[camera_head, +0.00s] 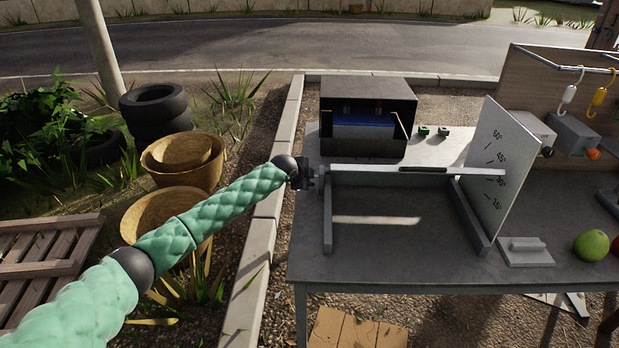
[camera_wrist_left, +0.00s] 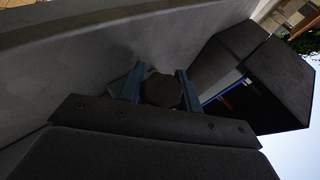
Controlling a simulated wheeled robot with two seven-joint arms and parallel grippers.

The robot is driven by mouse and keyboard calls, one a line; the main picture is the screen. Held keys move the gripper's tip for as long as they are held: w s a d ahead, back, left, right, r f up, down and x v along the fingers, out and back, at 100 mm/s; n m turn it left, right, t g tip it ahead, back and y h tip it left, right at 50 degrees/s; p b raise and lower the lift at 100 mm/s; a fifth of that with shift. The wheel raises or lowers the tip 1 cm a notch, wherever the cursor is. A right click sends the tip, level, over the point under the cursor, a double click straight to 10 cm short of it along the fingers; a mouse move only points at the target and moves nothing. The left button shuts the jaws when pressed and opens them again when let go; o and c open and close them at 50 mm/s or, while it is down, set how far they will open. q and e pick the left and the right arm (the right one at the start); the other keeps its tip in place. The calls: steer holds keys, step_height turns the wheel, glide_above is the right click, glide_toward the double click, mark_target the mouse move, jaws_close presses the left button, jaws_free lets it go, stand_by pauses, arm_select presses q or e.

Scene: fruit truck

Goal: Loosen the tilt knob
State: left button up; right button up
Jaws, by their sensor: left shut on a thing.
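The tilt frame (camera_head: 328,216) stands on the grey table, with a bar across its top and an angle board (camera_head: 497,150) at its right end. My left gripper (camera_head: 306,174) is at the left end of the bar, where the knob sits; the knob is hidden in the head view. In the left wrist view the dark, faceted tilt knob (camera_wrist_left: 161,90) lies between the two blue fingers of my left gripper (camera_wrist_left: 160,87), which is shut on it. My right gripper is not in view.
A dark open box (camera_head: 366,92) stands behind the frame. A white block with a handle (camera_head: 525,252) and a green fruit (camera_head: 591,245) lie at the right on the table (camera_head: 390,268). Baskets (camera_head: 181,160) and tyres (camera_head: 157,112) stand left of the kerb.

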arm_select(q)
steer(key=shift+f, duration=0.15)
steer(key=o, duration=1)
